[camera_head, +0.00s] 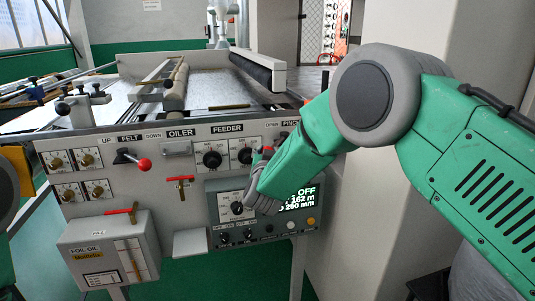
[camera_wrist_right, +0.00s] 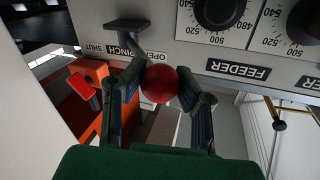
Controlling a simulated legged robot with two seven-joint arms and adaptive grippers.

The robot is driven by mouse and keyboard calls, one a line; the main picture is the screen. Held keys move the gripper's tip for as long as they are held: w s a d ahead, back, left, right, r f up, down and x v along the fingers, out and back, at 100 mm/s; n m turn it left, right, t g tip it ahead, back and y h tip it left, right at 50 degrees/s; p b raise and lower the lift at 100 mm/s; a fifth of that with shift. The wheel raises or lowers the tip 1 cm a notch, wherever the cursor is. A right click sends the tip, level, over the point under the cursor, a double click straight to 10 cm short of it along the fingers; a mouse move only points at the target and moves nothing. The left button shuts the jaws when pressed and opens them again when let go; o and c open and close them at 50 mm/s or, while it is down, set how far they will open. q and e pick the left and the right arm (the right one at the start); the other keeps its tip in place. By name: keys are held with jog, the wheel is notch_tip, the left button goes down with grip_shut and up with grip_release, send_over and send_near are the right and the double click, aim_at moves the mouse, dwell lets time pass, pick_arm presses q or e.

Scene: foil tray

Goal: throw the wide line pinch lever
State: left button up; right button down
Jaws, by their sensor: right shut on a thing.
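The wide line pinch lever has a red ball knob (camera_wrist_right: 160,84) on a short dark stem, which comes from a mount on the grey panel beside the PINCH label. My right gripper (camera_wrist_right: 162,92) is shut on the red ball knob, one finger on each side. The stem leans from its mount toward the OPEN side. In the head view, my right gripper (camera_head: 264,160) is at the panel's right end and hides most of the lever. My left gripper is out of the picture.
The FEEDER dials (camera_head: 212,158) sit just left of my right gripper. Below is a dark control box (camera_head: 222,240) with a lit display. Another red-knobbed lever (camera_head: 144,164), marked FELT, and a foil oil box (camera_head: 108,250) are further left.

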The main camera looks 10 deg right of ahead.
jog(key=shift+a+r, duration=0.1)
jog(key=shift+a, duration=0.2)
jog(key=c, duration=1.2)
grip_release()
jog(key=shift+o, duration=0.3)
jog(key=shift+a, duration=0.25)
jog(key=shift+s+d, duration=0.1)
jog(key=shift+s, duration=0.2)
jog(key=v, duration=1.1)
jog(key=shift+a, duration=0.35)
jog(key=shift+s, duration=0.1)
